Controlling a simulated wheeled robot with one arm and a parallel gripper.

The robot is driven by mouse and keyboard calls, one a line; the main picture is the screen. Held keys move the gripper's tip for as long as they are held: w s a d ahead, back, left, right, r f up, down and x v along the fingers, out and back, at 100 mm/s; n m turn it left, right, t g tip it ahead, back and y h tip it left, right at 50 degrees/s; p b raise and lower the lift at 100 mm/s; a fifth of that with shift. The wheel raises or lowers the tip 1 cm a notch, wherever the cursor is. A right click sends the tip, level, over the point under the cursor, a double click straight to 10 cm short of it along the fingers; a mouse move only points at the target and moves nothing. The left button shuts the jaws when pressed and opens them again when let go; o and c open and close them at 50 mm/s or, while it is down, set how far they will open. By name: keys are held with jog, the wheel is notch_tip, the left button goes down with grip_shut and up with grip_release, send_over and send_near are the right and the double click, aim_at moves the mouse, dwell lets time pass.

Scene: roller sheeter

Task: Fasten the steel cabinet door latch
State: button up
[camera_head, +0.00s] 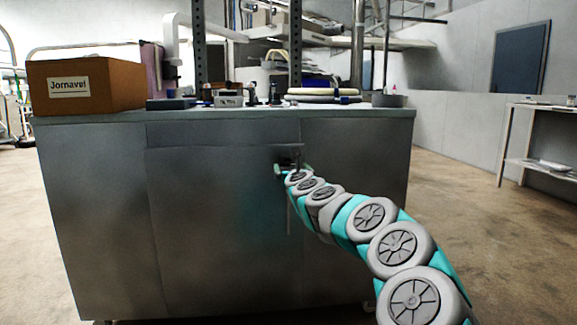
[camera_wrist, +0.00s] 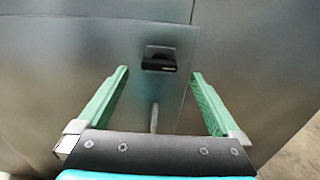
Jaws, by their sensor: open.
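The steel cabinet (camera_head: 345,145) stands ahead, and its door (camera_head: 205,220) fills the middle of the front, looking flush with it. The latch (camera_wrist: 158,63) is a small black handle on a grey plate near the door's right edge. In the wrist view the handle lies roughly crosswise, beyond the fingertips and between their lines. My gripper (camera_wrist: 158,78) is open and empty, its two green fingers apart and pointing at the door. In the head view my gripper (camera_head: 287,165) is at the door's upper right, partly covering the latch. I cannot tell whether the latch is fastened.
A pale vertical bar (camera_wrist: 154,117), perhaps a door handle, runs below the latch between my fingers. On the cabinet top are a cardboard box (camera_head: 88,85) and several small items. A side table (camera_head: 545,130) stands far right. The floor (camera_head: 490,240) right of the cabinet is clear.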

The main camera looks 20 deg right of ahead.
aim_at(289, 163)
jog(key=shift+x, duration=0.95)
jog(key=shift+w+d+f, duration=0.1)
jog(key=shift+w, duration=0.35)
jog(key=shift+x, duration=1.15)
jog(key=c, duration=1.4)
